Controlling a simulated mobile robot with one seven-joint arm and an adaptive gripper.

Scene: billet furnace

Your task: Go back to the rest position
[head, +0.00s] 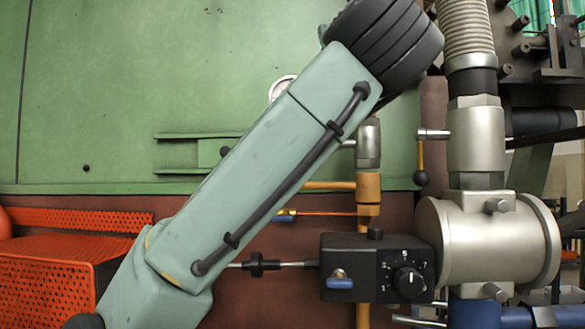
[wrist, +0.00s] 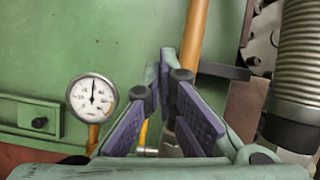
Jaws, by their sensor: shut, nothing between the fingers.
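My gripper (wrist: 163,82) shows in the wrist view, with purple pads on its fingers. It is shut and empty, in front of the green furnace wall (wrist: 120,40). A copper-coloured pipe (wrist: 194,35) runs up just behind the fingertips; I cannot tell how close it is. A round white gauge (wrist: 93,97) is left of the fingers. In the head view my green arm crosses the picture from bottom left to top centre, and the gripper is not visible there.
In the head view a black control box (head: 376,268) with a knob sits low right of my arm. A large metal valve (head: 475,245) and a ribbed hose (head: 467,28) stand at the right. An orange mesh basket (head: 48,285) is at lower left. My arm partly hides the gauge (head: 281,87).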

